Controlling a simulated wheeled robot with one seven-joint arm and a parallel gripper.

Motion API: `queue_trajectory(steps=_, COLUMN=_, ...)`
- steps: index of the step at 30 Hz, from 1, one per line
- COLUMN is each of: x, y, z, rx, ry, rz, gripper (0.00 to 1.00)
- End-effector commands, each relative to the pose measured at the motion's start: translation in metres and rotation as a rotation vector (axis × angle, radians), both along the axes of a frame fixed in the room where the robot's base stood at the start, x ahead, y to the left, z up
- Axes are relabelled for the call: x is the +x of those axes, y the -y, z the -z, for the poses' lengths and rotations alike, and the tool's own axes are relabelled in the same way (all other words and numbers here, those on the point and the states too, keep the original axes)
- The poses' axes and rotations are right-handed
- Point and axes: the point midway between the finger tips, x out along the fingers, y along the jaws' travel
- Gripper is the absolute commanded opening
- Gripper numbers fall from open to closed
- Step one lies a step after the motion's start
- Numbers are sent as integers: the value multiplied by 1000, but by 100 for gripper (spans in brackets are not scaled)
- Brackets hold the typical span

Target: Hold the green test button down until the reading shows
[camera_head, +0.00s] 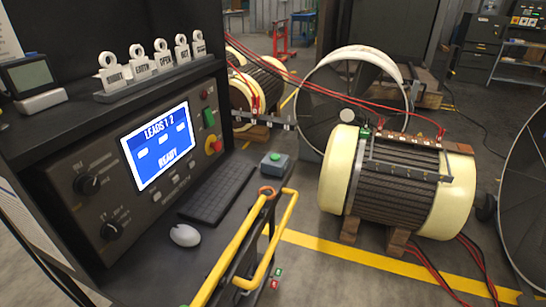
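A green button (275,156) sits on top of a small grey box (273,166) at the right end of the test console's shelf, beyond the keyboard. Nothing touches it. The console's blue screen (158,147) reads "LEADS 1 2" at the top and "READY" at the bottom, with small white blocks between. A green switch (209,117) also shows on the console panel, right of the screen. My gripper is not in view.
A keyboard (217,190) and white mouse (185,235) lie on the shelf. Yellow rails (238,249) rise at its front right edge. A cream motor (398,185) with red leads stands on wooden blocks to the right. Red cables cross above the floor behind.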

Motion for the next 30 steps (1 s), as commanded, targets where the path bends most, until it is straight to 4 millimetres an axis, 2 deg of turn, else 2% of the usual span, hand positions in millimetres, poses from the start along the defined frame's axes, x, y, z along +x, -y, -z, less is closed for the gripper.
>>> queue_trajectory(steps=11, x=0, y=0, z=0, rx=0, ry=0, rz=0, gripper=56)
queue_trajectory(steps=14, x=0, y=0, z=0, rx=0, ry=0, rz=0, gripper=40)
queue_trajectory(steps=20, x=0, y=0, z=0, rx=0, ry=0, rz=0, gripper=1)
queue_trajectory(steps=30, x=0, y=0, z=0, rx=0, ry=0, rz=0, gripper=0)
